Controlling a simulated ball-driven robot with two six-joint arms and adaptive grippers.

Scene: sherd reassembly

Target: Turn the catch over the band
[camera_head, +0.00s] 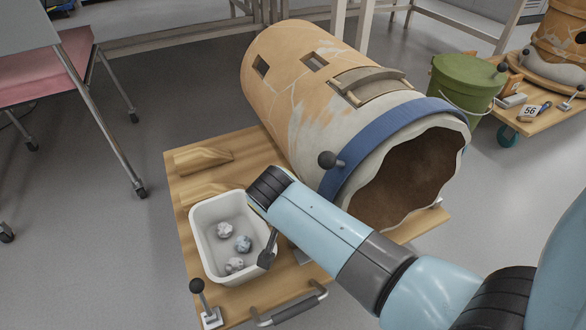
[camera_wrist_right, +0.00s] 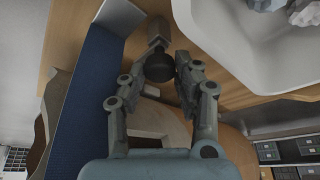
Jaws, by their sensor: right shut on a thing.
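A large tan and grey jar (camera_head: 290,95) lies on its side, with a blue band (camera_head: 385,135) around it near its broken mouth. A catch with a black ball knob (camera_head: 327,160) stands at the band's left side. My right arm crosses in front of the jar's lower part. Its gripper is mostly hidden in the head view. In the right wrist view my right gripper (camera_wrist_right: 165,68) is shut on a dark round knob (camera_wrist_right: 158,66), beside the blue band (camera_wrist_right: 88,95). The frames do not clearly show what that knob belongs to. My left gripper is not in view.
A white bin (camera_head: 200,235) with several grey lumps stands on the wooden cart (camera_head: 180,190), close beside my right wrist. Wooden wedges (camera_head: 203,158) lie behind it. A knobbed lever (camera_head: 197,286) and a handle (camera_head: 290,308) are at the cart's front. A green bucket (camera_head: 466,85) stands right.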

